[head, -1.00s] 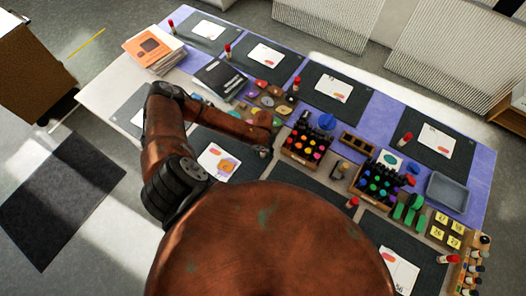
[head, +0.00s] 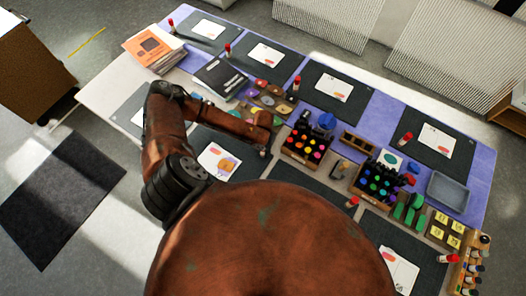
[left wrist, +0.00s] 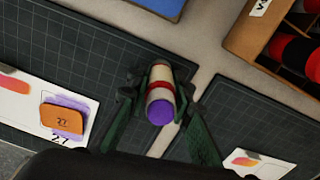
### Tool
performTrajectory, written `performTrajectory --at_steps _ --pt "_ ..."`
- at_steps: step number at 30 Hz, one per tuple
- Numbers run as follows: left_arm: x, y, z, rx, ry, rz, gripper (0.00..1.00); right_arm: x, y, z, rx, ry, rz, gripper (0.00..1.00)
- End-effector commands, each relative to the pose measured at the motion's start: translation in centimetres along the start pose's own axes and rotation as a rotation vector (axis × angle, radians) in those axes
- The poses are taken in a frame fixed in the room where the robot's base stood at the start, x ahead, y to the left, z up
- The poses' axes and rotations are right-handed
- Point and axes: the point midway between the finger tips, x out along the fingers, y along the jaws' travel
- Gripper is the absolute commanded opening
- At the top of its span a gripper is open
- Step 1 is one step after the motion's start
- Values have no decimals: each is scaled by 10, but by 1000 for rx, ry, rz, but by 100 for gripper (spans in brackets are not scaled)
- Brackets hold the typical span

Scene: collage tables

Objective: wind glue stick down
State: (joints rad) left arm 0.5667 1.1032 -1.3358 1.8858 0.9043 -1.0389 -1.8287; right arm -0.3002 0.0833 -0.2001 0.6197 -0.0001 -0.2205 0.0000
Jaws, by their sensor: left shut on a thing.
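The glue stick (left wrist: 160,92) has a cream body, a red band and a purple end that faces the camera in the left wrist view. My left gripper (left wrist: 160,76) is shut on it, one green-grey finger on each side. It is held over the strip between two dark cutting mats. In the head view my left gripper (head: 264,149) is small at the end of the copper arm, and the stick in it is hard to make out. My right gripper is in neither view.
A white sheet with an orange block (left wrist: 62,119) lies on the left mat. A wooden box of dark bottles (head: 306,145) stands close to my left gripper. Several red-capped sticks (head: 405,138) stand around the table. A grey tray (head: 448,191) is at the right.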

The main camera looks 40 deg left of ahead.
Motion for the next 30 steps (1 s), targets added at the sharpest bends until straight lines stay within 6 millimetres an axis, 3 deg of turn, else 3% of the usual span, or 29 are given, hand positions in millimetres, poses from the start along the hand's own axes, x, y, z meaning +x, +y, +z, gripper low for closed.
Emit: performTrajectory --at_steps 14,24,30 --pt "1 0 0 -7 0 0 1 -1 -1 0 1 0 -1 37" --pt "-2 -2 -1 -268 1 -1 1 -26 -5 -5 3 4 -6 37" --pt "0 -1 0 -338 1 -1 1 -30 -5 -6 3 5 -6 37"
